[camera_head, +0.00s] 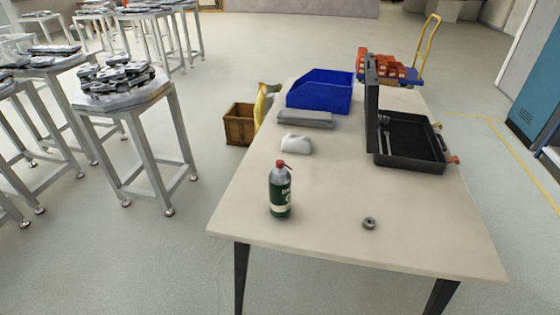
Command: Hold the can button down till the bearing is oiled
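The oil can (280,191) is a green spray can with a grey shoulder and a pale label band. It stands upright near the left front of the table. Its red button (280,164) is on top, with a thin red nozzle pointing to the right. The bearing (369,223) is a small dark grey ring lying on the table to the right of the can and a little nearer the front edge. They stand apart. Whether the bearing has oil on it is too small to tell. My gripper is not in this view.
The beige table (430,220) has free room around the bearing. Behind the can are a white cloth (296,144), a grey folded item (305,119) and a blue bin (320,91). An open black case (408,140) stands at the right. Metal stools (127,95) stand left.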

